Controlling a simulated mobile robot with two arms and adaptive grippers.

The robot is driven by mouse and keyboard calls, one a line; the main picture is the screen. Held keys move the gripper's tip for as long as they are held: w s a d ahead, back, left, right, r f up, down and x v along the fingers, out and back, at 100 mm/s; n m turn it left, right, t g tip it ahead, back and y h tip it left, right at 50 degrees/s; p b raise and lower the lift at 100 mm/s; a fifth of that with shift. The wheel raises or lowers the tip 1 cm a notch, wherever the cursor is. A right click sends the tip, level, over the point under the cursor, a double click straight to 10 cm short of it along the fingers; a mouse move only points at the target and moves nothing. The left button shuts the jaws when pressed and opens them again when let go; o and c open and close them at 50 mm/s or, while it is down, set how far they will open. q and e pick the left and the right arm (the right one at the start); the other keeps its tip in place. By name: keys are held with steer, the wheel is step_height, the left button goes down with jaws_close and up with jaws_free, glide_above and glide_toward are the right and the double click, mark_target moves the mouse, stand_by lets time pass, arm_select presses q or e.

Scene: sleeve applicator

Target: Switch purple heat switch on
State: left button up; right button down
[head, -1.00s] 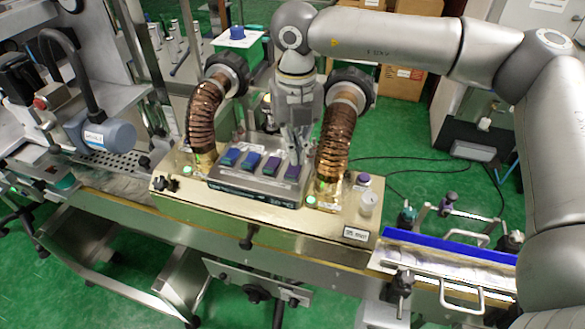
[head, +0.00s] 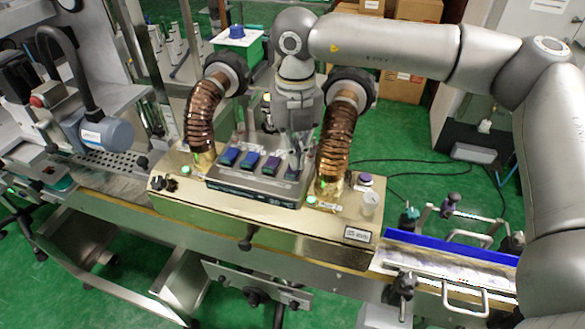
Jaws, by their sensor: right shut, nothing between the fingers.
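A row of several rocker switches sits on the tilted metal panel (head: 222,184) of the machine's control box. The two left switches look blue (head: 229,156), the third looks purple (head: 271,165). The rightmost switch (head: 291,173), which showed purple earlier, is partly covered by my right gripper (head: 295,166). The gripper comes down from above, shut and empty, with its tips at or just above that switch. I cannot tell whether they touch, nor which way the switch is tipped. My left gripper is not in view.
Two ribbed copper-coloured hoses (head: 201,118) (head: 335,140) rise on either side of the panel, the right one close beside my gripper. A purple-topped knob (head: 366,180) and a clear-looking knob (head: 370,203) stand at the right end of the gold machine top (head: 235,215).

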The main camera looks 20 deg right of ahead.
steer(key=shift+f, duration=0.25)
steer(key=shift+r+p, duration=1.45)
steer(key=shift+r, duration=2.15)
steer(key=shift+f, duration=0.1)
